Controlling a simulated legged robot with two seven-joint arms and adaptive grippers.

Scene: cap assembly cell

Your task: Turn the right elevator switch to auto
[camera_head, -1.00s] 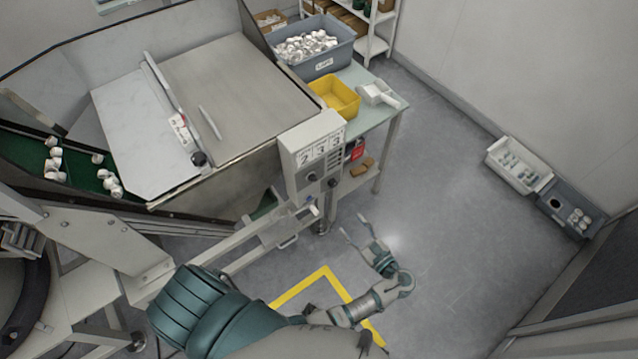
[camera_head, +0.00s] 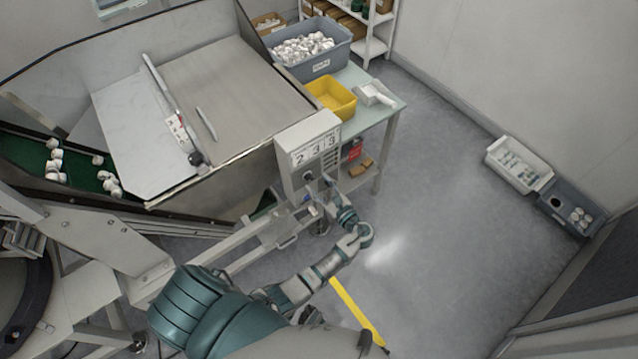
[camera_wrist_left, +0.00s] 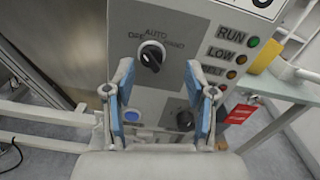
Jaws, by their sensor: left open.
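The grey control box (camera_head: 308,150) stands at the front of the machine. In the left wrist view its panel (camera_wrist_left: 198,28) carries a black rotary switch (camera_wrist_left: 152,55) under the word AUTO, with other labels at its sides. The way its pointer faces is hard to tell. A second black knob (camera_wrist_left: 185,118) sits lower right, partly behind a finger. My left gripper (camera_head: 322,188) is at the front of the box. In the wrist view its open blue-padded fingers (camera_wrist_left: 158,74) straddle the space just below the upper switch, and nothing is between them.
A blue button (camera_wrist_left: 132,115) and a column of indicator lamps (camera_wrist_left: 237,60) are on the panel. A red tag (camera_wrist_left: 240,110) hangs to the right. A green table (camera_head: 388,124) holds a yellow bin (camera_head: 332,98).

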